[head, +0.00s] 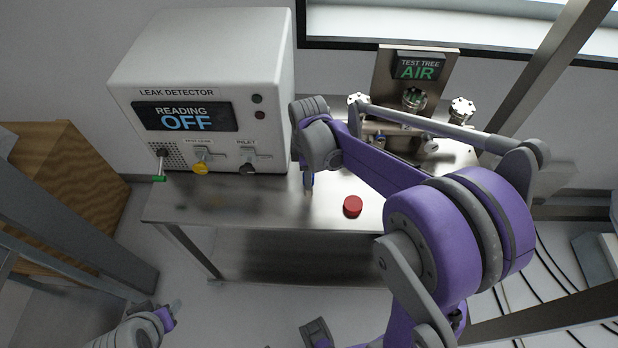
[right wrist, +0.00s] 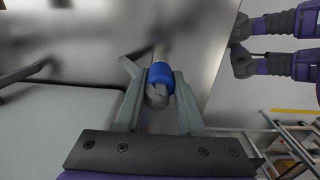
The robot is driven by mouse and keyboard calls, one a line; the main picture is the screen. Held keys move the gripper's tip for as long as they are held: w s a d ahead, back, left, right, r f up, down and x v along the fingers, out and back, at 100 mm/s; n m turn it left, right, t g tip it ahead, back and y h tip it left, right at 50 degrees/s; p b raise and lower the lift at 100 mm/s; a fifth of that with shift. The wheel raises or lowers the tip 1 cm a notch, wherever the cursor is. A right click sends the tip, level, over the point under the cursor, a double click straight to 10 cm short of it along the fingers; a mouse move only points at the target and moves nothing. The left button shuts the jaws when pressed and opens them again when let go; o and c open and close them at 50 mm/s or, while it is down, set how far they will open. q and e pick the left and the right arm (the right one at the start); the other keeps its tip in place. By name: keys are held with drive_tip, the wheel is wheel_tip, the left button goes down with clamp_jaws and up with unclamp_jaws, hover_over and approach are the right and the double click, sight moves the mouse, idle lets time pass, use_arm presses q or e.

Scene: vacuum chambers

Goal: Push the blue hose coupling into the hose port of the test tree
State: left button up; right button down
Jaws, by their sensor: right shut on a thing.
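The blue hose coupling (right wrist: 161,74) shows in the right wrist view, between the fingers of my right gripper (right wrist: 157,92). A grey rounded end juts from it toward the palm, and a pale tube-like part shows beyond it. In the head view my right gripper (head: 308,184) is over the bench in front of the leak detector, left of the test tree (head: 382,68), fingers down. My right arm crosses in front of the tree's lower part, and I cannot make out the hose port. My left gripper (head: 172,311) is low at the left, away from the bench; its fingers are too small to judge.
The leak detector (head: 203,58), reading OFF, stands on the left of the steel bench (head: 262,208). A red round cap (head: 352,206) lies near the bench's front edge. The tree carries silvery knobs (head: 462,110) and a sign reading AIR (head: 418,68). A wooden cabinet (head: 65,185) is at the left.

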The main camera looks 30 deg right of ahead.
use_arm(q)
drive_tip(key=shift+w+r+p, duration=0.3)
drive_tip(key=shift+r+p, duration=0.45)
drive_tip(key=shift+r, duration=0.25)
drive_tip(key=shift+w+r+p, duration=0.3)
drive_tip(key=shift+r+p, duration=0.4)
drive_tip(key=shift+r, duration=0.25)
use_arm(e)
drive_tip(key=shift+r, duration=2.75)
